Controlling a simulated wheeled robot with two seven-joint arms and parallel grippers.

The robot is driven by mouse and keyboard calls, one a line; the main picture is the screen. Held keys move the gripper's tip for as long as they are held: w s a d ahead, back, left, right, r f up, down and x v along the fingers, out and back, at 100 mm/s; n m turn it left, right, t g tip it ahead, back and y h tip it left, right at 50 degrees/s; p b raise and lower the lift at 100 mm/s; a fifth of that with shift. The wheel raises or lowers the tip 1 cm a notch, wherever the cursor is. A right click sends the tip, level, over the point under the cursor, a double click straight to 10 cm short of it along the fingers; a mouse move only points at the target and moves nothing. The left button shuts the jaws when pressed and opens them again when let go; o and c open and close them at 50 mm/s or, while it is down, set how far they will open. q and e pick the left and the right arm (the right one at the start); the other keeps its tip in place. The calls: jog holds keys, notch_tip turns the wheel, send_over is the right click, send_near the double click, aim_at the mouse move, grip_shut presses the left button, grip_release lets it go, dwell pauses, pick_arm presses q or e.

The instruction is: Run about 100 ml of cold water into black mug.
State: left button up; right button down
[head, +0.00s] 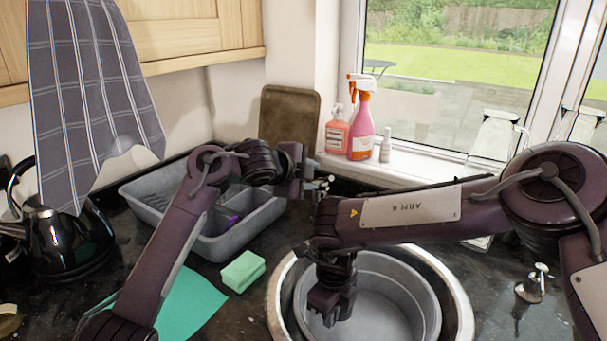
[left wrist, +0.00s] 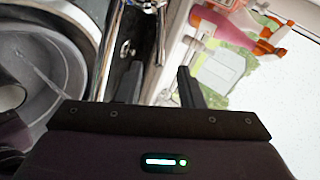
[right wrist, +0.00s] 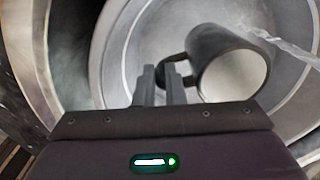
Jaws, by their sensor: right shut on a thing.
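The black mug (right wrist: 222,62) with a pale inside shows in the right wrist view, over the grey basin. My right gripper (right wrist: 162,72) is shut on its handle. In the head view my right gripper (head: 330,304) reaches down into the basin and the mug is hidden. A clear stream of water (right wrist: 282,44) passes beyond the mug's rim, apart from its mouth as seen there. My left gripper (head: 316,187) is at the tap behind the sink. Its fingers (left wrist: 160,78) are apart, with the chrome tap (left wrist: 154,45) between or beyond them; contact is unclear.
A grey washing-up bowl (head: 425,300) sits in the round steel sink. A grey dish tub (head: 215,243), a green sponge (head: 243,271) and a kettle (head: 65,240) are on the left. A checked cloth (head: 90,90) hangs upper left.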

pick_arm(q)
jog(key=v, duration=0.2)
jog(key=shift+s+a+r, duration=0.15)
jog(key=shift+s+a, duration=0.05)
jog(key=shift+s, duration=0.1)
pick_arm(e)
jog(key=w+d, duration=0.1)
jog(key=w, duration=0.1)
jog(key=w+d, duration=0.1)
jog(key=w, duration=0.1)
jog(key=w+d, duration=0.1)
jog(key=w, duration=0.1)
jog(key=shift+d, duration=0.1)
pick_arm(q)
jog(key=shift+w, duration=0.1)
pick_arm(e)
jog(key=shift+s, duration=0.1)
jog(key=s+a, duration=0.1)
jog(key=s, duration=0.1)
jog(key=s+a, duration=0.1)
jog(key=s, duration=0.1)
jog(key=s+a, duration=0.1)
jog(key=s, duration=0.1)
jog(key=shift+a+r, duration=0.1)
jog(key=shift+a, duration=0.05)
jog(key=shift+w, duration=0.1)
